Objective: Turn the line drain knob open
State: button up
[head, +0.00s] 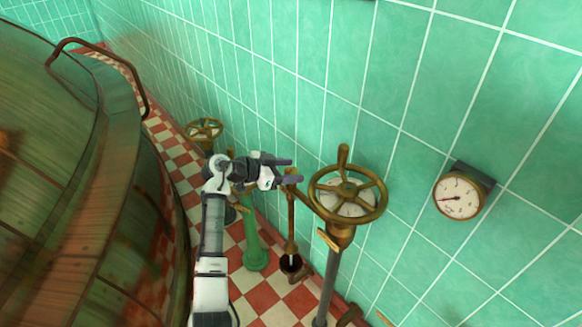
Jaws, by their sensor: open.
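My gripper (294,170) is at the end of my white and black arm, in the middle of the head view. Its two dark fingers point right and are spread apart, with nothing seen held. A thin brown pipe (291,222) stands just below the fingertips, above a dark drain opening (290,263) in the floor. A small brown top piece (292,179) on this pipe, perhaps the line drain knob, is beside the lower finger and partly hidden. I cannot tell whether they touch. No label shows which fitting is the line drain.
A large brass handwheel (376,211) on a post stands close right of my gripper. A smaller handwheel (204,121) and a green pedestal (252,235) are left and behind. A gauge (458,197) hangs on the green tiled wall. A big copper kettle (60,200) fills the left.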

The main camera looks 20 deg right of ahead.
jog(key=shift+d+f, duration=0.2)
jog(key=shift+d, duration=0.25)
jog(key=shift+c, duration=0.2)
jog(key=c, duration=1)
jog(key=shift+o, duration=0.2)
